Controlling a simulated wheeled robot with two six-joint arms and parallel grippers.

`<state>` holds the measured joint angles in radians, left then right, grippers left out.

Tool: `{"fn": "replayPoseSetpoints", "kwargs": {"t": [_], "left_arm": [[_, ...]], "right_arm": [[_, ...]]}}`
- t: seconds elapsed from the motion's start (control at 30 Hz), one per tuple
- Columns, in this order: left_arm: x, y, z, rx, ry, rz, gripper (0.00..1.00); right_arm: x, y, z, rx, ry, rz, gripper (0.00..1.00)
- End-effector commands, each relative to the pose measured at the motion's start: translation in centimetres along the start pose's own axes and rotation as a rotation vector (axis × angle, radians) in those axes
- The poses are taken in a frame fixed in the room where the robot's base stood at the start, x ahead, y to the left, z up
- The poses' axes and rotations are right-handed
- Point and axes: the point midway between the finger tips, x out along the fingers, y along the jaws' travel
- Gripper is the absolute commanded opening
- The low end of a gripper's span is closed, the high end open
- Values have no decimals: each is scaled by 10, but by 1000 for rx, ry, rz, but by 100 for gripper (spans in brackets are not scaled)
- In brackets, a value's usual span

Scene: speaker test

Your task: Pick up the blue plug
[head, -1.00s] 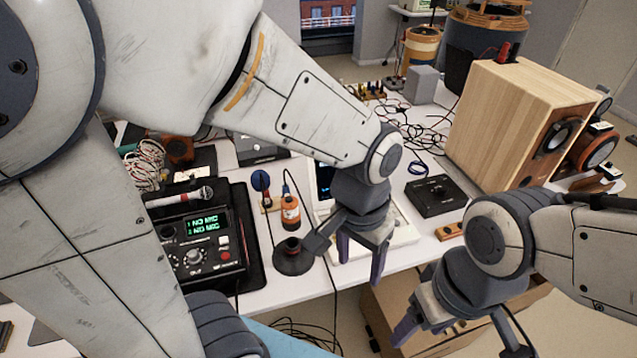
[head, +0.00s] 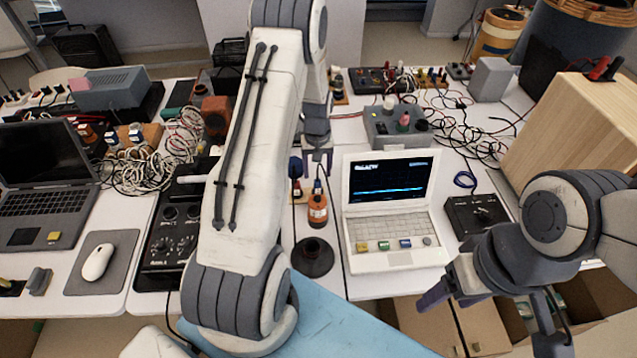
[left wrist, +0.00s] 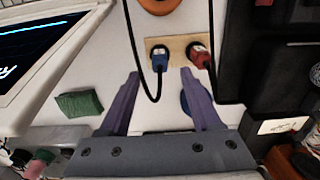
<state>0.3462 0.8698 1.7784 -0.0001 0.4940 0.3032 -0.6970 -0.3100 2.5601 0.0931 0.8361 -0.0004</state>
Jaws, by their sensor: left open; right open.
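The blue plug (left wrist: 159,58) stands in a wooden block (left wrist: 178,46) in the left wrist view, beside a red plug (left wrist: 198,55). A black cord loops down from the blue plug. My left gripper (left wrist: 160,74) is open and empty, with its purple fingers on either side of the blue plug's line, near it and not shut on it. My right gripper (head: 449,300) is open and empty near the front table edge.
An orange bottle (head: 317,210) and a dark round stand (head: 312,257) are in front of the block. A white device with a screen (head: 392,215) is to the right. A blue disc (left wrist: 185,100) is partly behind one finger.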

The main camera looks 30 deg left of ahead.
Motion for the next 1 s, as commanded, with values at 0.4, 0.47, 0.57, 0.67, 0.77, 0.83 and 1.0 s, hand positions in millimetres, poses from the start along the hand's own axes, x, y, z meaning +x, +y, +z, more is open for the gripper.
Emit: {"fn": "replayPoseSetpoints", "kwargs": {"t": [0.4, 0.47, 0.57, 0.67, 0.77, 0.83, 1.0], "left_arm": [[44, 0, 4, 6, -4, -1, 65], [52, 0, 3, 5, -2, 0, 65], [59, -1, 2, 5, -1, 0, 65], [62, -1, 2, 4, 1, 0, 65], [62, -2, 2, 3, 1, 1, 65], [62, -2, 2, 3, 1, 0, 57], [61, -2, 2, 3, 1, 0, 0]], "right_arm": [[-18, -1, -1, 0, 0, 0, 67], [-19, -1, -1, 0, 0, 0, 67], [-20, -1, -1, 0, 0, 0, 67], [-19, -1, -1, 0, 0, 0, 67], [-19, -1, -1, 0, 0, 0, 67], [-19, -1, -1, 0, 0, 0, 67], [-19, -1, -1, 0, 0, 0, 67]]}}
